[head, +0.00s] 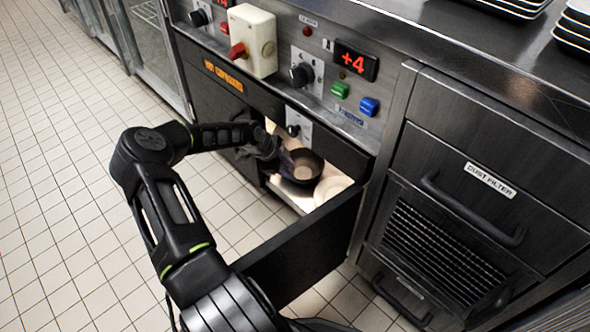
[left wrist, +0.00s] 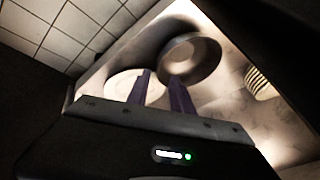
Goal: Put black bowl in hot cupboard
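The black bowl (head: 301,168) sits upright inside a pulled-out, warmly lit drawer (head: 307,243), which appears to be the hot cupboard. In the left wrist view the bowl (left wrist: 192,57) has a dark rim and a pale inside. My left gripper (head: 284,158) is inside the drawer at the bowl's left side. In the left wrist view its two purple fingers (left wrist: 161,78) stand apart, with no object seen between them. One fingertip overlaps the bowl's near rim; I cannot tell if they touch. My right gripper is out of view.
A pale plate (head: 333,188) lies in the drawer beside the bowl. A stack of plates (left wrist: 259,82) shows at the right of the left wrist view. The counter edge and control panel overhang the drawer. A dust filter unit (head: 490,180) stands right; tiled floor lies left.

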